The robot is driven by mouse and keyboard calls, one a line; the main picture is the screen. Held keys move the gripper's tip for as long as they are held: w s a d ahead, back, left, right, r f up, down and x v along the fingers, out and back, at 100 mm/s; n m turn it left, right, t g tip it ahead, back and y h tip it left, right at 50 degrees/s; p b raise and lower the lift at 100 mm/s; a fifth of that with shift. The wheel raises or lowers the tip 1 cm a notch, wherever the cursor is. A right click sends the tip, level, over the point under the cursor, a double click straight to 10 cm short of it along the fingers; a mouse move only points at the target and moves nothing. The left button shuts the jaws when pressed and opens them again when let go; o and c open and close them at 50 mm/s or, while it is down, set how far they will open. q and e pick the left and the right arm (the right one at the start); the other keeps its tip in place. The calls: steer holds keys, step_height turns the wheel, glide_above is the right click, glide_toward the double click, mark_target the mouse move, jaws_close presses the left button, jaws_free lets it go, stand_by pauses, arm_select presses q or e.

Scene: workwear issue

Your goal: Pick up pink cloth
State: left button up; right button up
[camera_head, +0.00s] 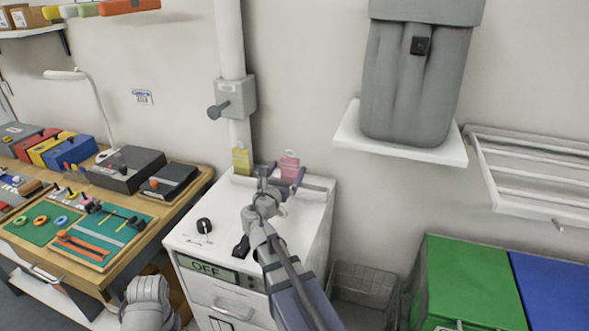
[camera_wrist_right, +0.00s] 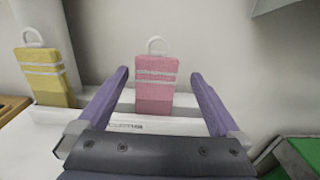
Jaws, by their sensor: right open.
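The pink cloth (camera_head: 289,166) stands upright at the back of the white cabinet top, against the wall. In the right wrist view the pink cloth (camera_wrist_right: 156,84) has light stripes and a white loop on top. My right gripper (camera_head: 281,174) is open in front of it. In the wrist view the two purple fingers of my right gripper (camera_wrist_right: 163,82) stand on either side of the cloth, with a gap to each side. A grey rounded part of my left arm shows at the bottom of the head view; its gripper is not visible.
A yellow cloth (camera_head: 241,161) stands left of the pink one, also in the wrist view (camera_wrist_right: 46,76). A grey pipe box (camera_head: 236,98) is above. A wall shelf (camera_head: 400,146) holds a grey backpack (camera_head: 415,75).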

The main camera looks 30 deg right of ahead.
steer(key=shift+w+d+r, duration=0.1)
steer(key=shift+x, duration=1.15)
steer(key=shift+w, duration=0.15)
steer(key=x, duration=0.5)
steer(key=shift+w+r, duration=0.1)
steer(key=shift+r, duration=0.05)
steer(key=c, duration=1.1)
steer(key=shift+r+p, duration=0.2)
steer(key=shift+p, duration=0.2)
